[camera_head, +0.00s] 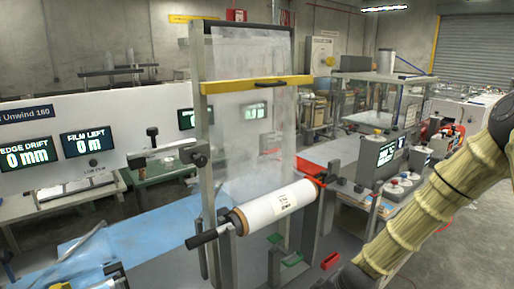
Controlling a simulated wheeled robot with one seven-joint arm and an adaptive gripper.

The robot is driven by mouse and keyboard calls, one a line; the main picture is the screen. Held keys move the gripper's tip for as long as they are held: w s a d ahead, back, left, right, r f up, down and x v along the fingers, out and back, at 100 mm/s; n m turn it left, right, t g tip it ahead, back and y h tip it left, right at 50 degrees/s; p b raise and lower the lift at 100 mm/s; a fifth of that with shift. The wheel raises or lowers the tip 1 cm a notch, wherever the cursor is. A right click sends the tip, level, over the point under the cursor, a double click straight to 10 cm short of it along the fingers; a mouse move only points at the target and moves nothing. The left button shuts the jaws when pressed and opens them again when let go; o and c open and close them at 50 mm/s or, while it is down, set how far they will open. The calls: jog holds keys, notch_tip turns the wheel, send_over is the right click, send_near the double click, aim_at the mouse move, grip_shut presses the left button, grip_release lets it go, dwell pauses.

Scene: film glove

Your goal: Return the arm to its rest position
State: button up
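My arm (430,205) shows at the right in a ribbed, yellowish sleeve with dark bands. It slants from the right edge down to the bottom edge, where a dark joint is cut off by the frame. My gripper is not in view, so I cannot see what it holds, if anything. A clear film sheet (250,105) hangs above the roll, behind a yellow bar (257,84).
A white panel at the left has displays reading 0 mm (27,155) and 0 m (88,145). A control box (382,155) with knobs stands close to my arm's left side. A red tray (330,261) lies low near the arm. Open floor shows at the right.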

jog(key=s+f+n+g+h, duration=0.1)
jog(key=s+f+n, duration=0.2)
jog(key=s+f, duration=0.55)
jog(key=s+f+n+g+h, duration=0.15)
jog(key=s+f, duration=0.45)
jog(key=s, duration=0.6)
jog(key=s+d+f+n+g, duration=0.1)
jog(key=s+f+n, duration=0.1)
jog(key=s, duration=0.6)
jog(key=s+d+f+n+g, duration=0.1)
jog(key=s+f+n, duration=0.1)
jog(key=s, duration=0.7)
jog(key=shift+s+n, duration=0.25)
jog(key=shift+n, duration=0.3)
